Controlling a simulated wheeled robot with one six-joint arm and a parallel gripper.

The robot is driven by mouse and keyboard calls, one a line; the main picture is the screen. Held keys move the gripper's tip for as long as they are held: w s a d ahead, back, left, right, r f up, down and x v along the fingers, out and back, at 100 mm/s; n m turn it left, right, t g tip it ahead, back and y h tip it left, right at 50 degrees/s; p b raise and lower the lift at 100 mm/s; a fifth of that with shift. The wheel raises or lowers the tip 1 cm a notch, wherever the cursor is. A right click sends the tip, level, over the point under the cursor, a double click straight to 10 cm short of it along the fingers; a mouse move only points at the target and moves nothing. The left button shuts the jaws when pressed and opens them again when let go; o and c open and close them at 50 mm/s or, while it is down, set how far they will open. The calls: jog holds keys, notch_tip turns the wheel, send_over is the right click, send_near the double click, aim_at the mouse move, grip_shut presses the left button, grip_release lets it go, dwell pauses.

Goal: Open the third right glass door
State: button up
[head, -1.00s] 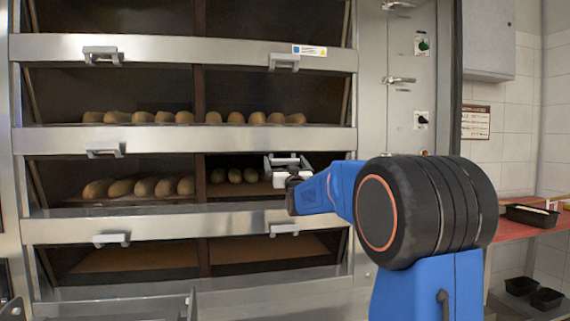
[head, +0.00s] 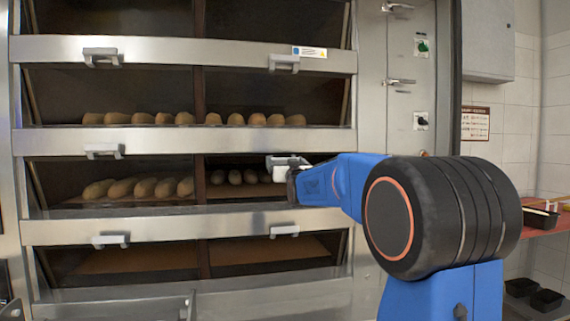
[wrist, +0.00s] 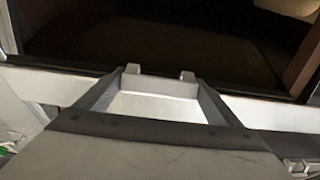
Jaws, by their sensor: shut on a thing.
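The third right glass door (head: 238,166) is in the right column of the oven, third row from the top. It is dark, with several loaves faintly visible behind it. My gripper (head: 284,161) is at the upper right of this door, just below the steel bar, and hides the handle there in the head view. In the wrist view my gripper (wrist: 160,76) has its two fingers around the pale metal handle (wrist: 157,87) and is shut on it. How far the door is tilted is hard to tell.
Other handles are on the upper right bar (head: 284,62), the lower right bar (head: 284,230) and along the left column (head: 104,150). A control panel with knobs (head: 422,120) stands right of the doors. A red shelf with a black tin (head: 530,215) is at far right.

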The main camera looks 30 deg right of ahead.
jog(key=o, duration=1.4)
jog(key=shift+c, duration=0.2)
jog(key=v, duration=1.7)
jog(key=shift+s, duration=0.25)
